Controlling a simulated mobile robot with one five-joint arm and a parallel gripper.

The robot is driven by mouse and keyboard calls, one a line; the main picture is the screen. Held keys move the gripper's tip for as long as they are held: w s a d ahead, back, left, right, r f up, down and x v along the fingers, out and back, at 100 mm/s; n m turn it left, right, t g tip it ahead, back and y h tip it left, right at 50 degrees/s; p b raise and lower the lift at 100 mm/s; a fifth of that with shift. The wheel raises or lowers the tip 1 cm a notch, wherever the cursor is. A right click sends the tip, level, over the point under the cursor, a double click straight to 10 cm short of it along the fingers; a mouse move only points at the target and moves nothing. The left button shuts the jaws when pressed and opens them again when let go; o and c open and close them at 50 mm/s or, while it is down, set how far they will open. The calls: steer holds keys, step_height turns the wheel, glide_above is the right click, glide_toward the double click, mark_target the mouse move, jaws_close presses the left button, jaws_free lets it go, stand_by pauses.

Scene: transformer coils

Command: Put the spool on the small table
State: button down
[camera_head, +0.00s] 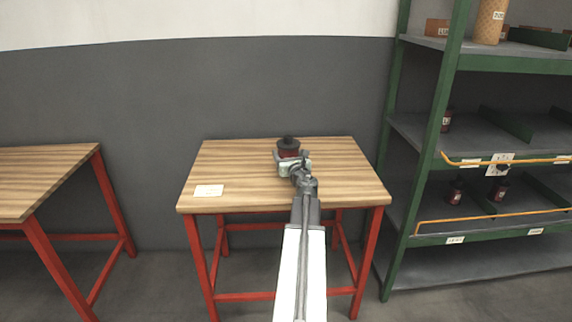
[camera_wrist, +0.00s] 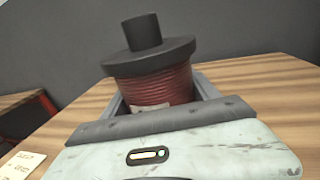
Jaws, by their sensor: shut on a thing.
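The spool (camera_head: 288,143) has a dark flange and hub on top and a dark red winding. In the wrist view the spool (camera_wrist: 152,84) stands upright, leaning slightly in the picture, between the two fingers of my gripper (camera_wrist: 160,100). My gripper (camera_head: 291,160) is shut on it. The small table (camera_head: 240,170) has a striped wooden top and red legs. The spool is over the back middle part of its top. The spool's underside is hidden by my gripper, so I cannot tell whether it touches the wood.
A white card (camera_head: 209,191) lies on the table's left front. Another wooden table (camera_head: 40,175) with red legs stands at the left. A green shelf rack (camera_head: 440,130) with several small spools stands at the right.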

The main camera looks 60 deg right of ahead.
steer(key=shift+f+b, duration=1.9)
steer(key=shift+r, duration=0.2)
steer(key=shift+f, duration=0.1)
steer(key=shift+c, duration=1)
jaws_free()
